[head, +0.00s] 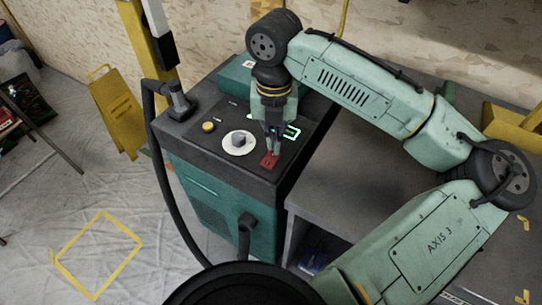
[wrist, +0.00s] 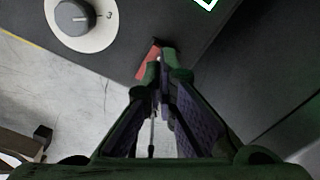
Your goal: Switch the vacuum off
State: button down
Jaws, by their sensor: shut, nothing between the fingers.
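The vacuum is a dark-topped unit with a green body (head: 215,193). On its top are a grey dial on a white disc (head: 239,143), a yellow button (head: 208,127) and a red switch (head: 269,160). My gripper (head: 273,148) is shut and empty, pointing down at the red switch; I cannot tell if it touches. In the wrist view the fingertips (wrist: 167,58) are together beside the red switch (wrist: 148,61) and hide part of it. The dial (wrist: 73,16) shows at upper left with a 3 beside it. A lit green display (head: 291,132) sits just right of my fingers.
A black hose (head: 158,150) runs from the vacuum's top left down its side. A grey bench (head: 365,170) stands close at right. A yellow floor sign (head: 116,110) stands at left. The sheeted floor around a yellow taped square (head: 98,254) is free.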

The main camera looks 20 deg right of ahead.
aim_at(273, 155)
jog(key=shift+f+b, duration=0.85)
jog(key=shift+f, duration=0.6)
dwell(1.1)
jog(key=shift+r, duration=0.15)
notch_tip(273, 155, up, 7)
jog(key=p, duration=0.6)
dwell(0.6)
